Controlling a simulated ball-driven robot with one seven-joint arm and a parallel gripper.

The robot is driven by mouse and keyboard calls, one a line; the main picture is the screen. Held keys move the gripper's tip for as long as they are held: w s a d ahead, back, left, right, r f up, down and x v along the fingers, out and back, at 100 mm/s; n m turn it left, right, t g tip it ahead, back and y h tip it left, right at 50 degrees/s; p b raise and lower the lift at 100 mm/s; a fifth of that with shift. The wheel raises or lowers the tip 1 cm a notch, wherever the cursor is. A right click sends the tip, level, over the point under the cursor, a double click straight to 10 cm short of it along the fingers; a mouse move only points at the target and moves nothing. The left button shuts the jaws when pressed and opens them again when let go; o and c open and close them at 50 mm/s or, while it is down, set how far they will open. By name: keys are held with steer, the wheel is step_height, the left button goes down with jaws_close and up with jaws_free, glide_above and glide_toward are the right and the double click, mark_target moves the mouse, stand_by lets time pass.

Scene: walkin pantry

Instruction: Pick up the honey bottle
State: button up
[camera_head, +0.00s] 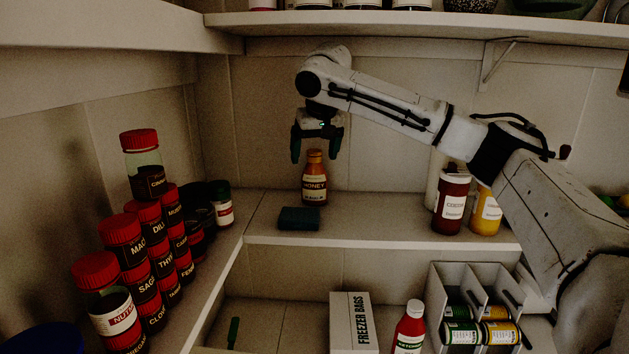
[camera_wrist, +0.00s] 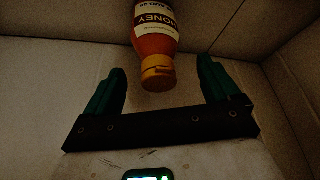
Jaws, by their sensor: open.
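The honey bottle (camera_head: 314,184) is amber with a pale label and an orange-yellow cap. It stands upright on the middle shelf near the corner. My gripper (camera_head: 317,158) is above it, pointing down, with its dark green fingers open on either side of the bottle's top. In the wrist view the honey bottle (camera_wrist: 155,40) shows cap towards me, centred ahead of the open gripper (camera_wrist: 163,76). Its cap lies between the two finger lines, with clear gaps on both sides. I see no contact.
A dark green sponge-like block (camera_head: 299,218) lies just in front of the bottle. Stacked red-lidded spice jars (camera_head: 143,240) stand at left. A cocoa jar (camera_head: 452,202) and a yellow jar (camera_head: 486,211) stand at right. The upper shelf (camera_head: 420,27) overhangs my arm.

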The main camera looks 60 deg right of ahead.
mark_target(313, 163)
steer(key=shift+p+x, duration=0.35)
steer(key=shift+x, duration=1.65)
steer(key=shift+c, duration=0.3)
steer(key=shift+r, duration=0.1)
steer(key=c, duration=1.4)
